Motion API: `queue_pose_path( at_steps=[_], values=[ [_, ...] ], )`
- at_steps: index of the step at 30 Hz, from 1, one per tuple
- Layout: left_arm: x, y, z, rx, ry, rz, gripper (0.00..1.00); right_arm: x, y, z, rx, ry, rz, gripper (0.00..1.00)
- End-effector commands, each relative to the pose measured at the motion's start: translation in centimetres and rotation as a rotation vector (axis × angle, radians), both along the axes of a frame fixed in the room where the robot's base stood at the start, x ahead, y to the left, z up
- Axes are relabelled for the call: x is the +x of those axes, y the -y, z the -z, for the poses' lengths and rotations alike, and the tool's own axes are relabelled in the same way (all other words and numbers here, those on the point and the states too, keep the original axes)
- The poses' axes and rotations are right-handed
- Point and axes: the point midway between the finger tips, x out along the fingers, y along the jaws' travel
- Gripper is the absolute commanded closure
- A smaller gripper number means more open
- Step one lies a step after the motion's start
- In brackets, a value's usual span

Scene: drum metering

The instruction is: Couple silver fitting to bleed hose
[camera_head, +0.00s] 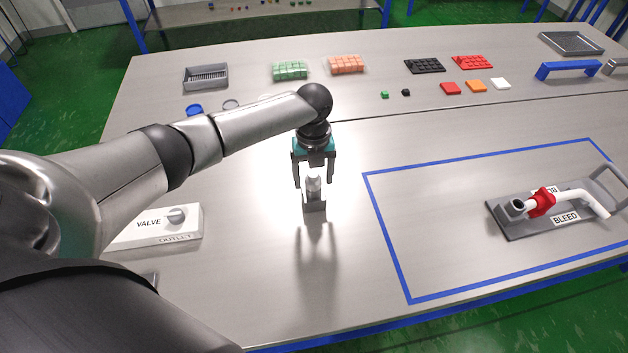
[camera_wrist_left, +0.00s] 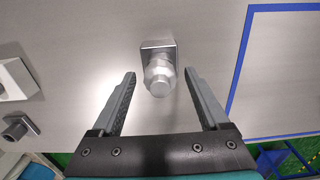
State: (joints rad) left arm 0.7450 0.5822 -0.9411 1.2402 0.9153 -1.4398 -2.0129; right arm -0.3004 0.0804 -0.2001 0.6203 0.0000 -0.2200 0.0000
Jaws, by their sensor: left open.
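The silver fitting (camera_head: 313,188) stands upright on a small grey block (camera_head: 314,206) near the middle of the table. It also shows in the left wrist view (camera_wrist_left: 159,76). My left gripper (camera_head: 314,182) is open above it, with a finger on each side; in the wrist view the fitting lies between and just beyond the fingertips, with gaps on both sides. The bleed hose (camera_head: 572,196) is a white bent tube with a red collar (camera_head: 541,201), on a grey plate labelled BLEED (camera_head: 520,230) at the right. My right gripper is not in view.
Blue tape (camera_head: 405,285) outlines an area around the bleed plate. A white VALVE box (camera_head: 185,235) stands at the left, under my left arm. A grey tray (camera_head: 206,77), coloured blocks (camera_head: 290,70) and blue handle (camera_head: 570,68) lie farther back. The table between fitting and tape is clear.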

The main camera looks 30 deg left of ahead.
Motion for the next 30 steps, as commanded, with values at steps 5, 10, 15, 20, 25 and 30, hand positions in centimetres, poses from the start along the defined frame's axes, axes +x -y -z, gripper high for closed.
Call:
queue_pose_path(
  at_steps=[5, 10, 15, 20, 25, 30],
  values=[
    [-0.02, 0.01, -0.04, 0.0, 0.0, 0.0, 0.22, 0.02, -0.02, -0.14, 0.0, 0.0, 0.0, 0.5],
    [0.01, 0.01, -0.06, 0.0, 0.0, 0.0, 0.22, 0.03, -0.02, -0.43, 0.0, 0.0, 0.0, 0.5],
    [0.0, 0.01, 0.0, 0.0, 0.0, 0.0, 0.22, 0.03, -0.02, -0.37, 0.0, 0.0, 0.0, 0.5],
    [0.0, 0.01, 0.0, 0.0, 0.0, 0.0, 0.38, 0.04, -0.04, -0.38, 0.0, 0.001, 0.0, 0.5],
    [0.0, 0.01, 0.0, 0.0, 0.0, 0.0, 0.57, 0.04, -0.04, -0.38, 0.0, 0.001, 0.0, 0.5],
    [0.0, 0.02, -0.01, 0.0, 0.0, 0.0, 0.76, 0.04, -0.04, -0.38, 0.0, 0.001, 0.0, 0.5]
  ],
)
